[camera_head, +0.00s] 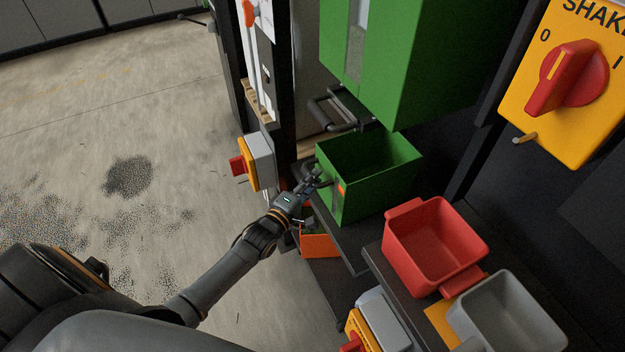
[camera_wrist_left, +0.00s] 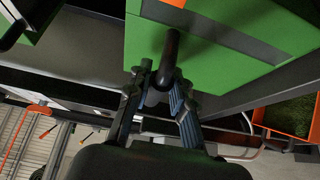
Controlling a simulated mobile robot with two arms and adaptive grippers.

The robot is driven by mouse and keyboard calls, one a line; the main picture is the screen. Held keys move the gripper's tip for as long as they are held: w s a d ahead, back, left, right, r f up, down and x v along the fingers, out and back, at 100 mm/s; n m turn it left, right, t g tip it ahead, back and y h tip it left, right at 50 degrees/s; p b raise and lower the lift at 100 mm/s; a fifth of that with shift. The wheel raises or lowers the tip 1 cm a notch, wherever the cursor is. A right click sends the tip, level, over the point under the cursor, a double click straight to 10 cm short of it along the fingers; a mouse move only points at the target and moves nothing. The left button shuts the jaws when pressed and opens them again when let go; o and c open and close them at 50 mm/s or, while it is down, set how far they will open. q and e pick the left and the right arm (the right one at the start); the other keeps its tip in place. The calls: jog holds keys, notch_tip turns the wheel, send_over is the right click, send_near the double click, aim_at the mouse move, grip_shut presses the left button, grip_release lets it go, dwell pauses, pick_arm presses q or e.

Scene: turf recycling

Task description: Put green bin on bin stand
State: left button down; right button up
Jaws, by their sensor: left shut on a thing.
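The green bin (camera_head: 375,207) is an open, empty-looking box below a large green machine housing. It also shows in the wrist view (camera_wrist_left: 225,65), with a dark handle (camera_wrist_left: 171,52) on its side. My left gripper (camera_head: 313,181) is at the bin's left side. In the wrist view its fingers (camera_wrist_left: 162,88) are closed around the handle. A dark shelf (camera_head: 346,243), which looks like the bin stand, lies under the bin. I cannot tell whether the bin rests on it or hangs just above. My right gripper is not in view.
The green housing (camera_head: 425,60) overhangs the bin closely. A red bin (camera_head: 408,262) and a grey bin (camera_head: 515,325) stand to the right. An orange box (camera_head: 320,246) sits lower down. A yellow panel with a red knob (camera_head: 567,78) is at upper right.

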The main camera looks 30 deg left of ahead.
pick_arm(q)
jog(key=shift+f, duration=0.15)
dwell(0.4)
jog(key=c, duration=1.1)
grip_release()
jog(key=o, duration=0.3)
jog(key=shift+f, duration=0.1)
jog(key=shift+o, duration=0.2)
jog(key=s+a, duration=0.1)
jog(key=s, duration=1.1)
jog(key=shift+a, duration=0.25)
